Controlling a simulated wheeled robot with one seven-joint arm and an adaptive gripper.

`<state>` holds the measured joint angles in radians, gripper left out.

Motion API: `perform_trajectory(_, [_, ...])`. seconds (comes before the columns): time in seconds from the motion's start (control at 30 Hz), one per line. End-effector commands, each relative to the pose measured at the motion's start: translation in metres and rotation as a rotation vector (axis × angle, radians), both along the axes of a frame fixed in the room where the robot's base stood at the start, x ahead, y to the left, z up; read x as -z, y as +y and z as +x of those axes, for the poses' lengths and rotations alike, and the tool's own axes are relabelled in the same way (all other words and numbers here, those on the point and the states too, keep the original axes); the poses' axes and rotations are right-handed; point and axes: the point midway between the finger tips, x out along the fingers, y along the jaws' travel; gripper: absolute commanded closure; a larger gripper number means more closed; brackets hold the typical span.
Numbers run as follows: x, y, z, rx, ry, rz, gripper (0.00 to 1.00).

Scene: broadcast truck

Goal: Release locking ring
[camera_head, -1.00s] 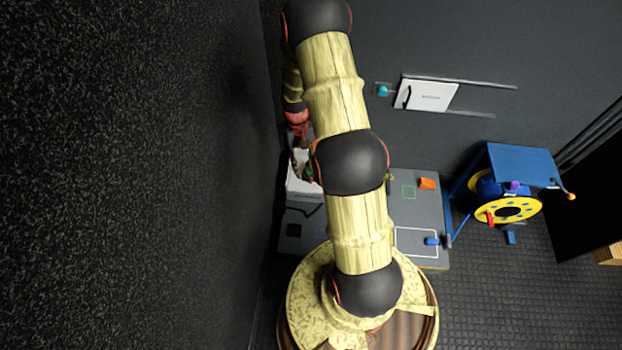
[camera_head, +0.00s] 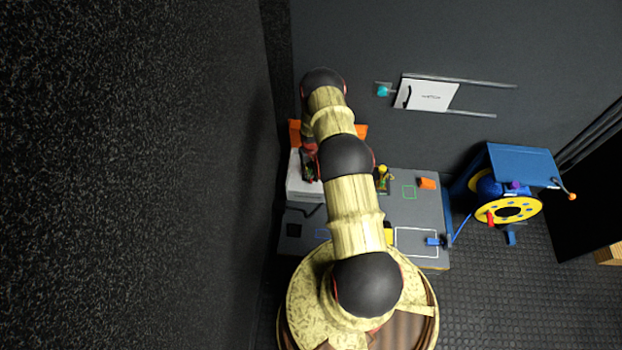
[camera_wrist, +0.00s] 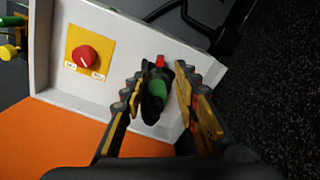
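In the wrist view, a dark connector-like part with a green band (camera_wrist: 154,88) and a red tip (camera_wrist: 160,62) stands at a white panel (camera_wrist: 120,50). I cannot tell which part of it is the locking ring. My gripper (camera_wrist: 160,78) has one finger on each side of this part. The fingers look apart, and I cannot see firm contact. In the head view, my gripper (camera_head: 310,174) is low over the white box (camera_head: 303,192) on the grey bench. My wrist hides the part there.
A red knob (camera_wrist: 87,57) on a yellow plate sits left of the part. An orange surface (camera_wrist: 65,140) lies beside the white panel. A yellow-green item (camera_head: 383,175) and an orange block (camera_head: 427,183) are on the bench (camera_head: 420,215). A blue-framed yellow reel (camera_head: 485,210) stands right.

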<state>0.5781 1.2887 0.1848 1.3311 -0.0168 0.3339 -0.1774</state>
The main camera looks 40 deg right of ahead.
Motion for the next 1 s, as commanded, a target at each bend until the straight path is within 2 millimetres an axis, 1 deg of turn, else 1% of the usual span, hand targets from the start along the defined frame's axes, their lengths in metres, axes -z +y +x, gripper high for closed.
perform_trajectory(0.03, [0.008, 0.000, 0.000, -0.001, 0.001, 0.000, 0.70])
perform_trajectory(0.3, [0.049, 0.000, -0.001, 0.000, 0.001, 0.002, 0.70])
perform_trajectory(0.4, [0.061, 0.000, 0.000, 0.000, 0.001, 0.001, 0.70])
perform_trajectory(0.5, [0.069, 0.000, 0.000, 0.000, 0.001, 0.002, 0.70])
perform_trajectory(0.6, [0.072, 0.000, -0.001, 0.000, 0.001, 0.002, 0.70])
perform_trajectory(0.87, [0.072, 0.000, -0.001, 0.000, 0.001, 0.002, 0.70])
perform_trajectory(1.0, [0.072, 0.000, -0.001, 0.000, 0.001, 0.002, 0.78])
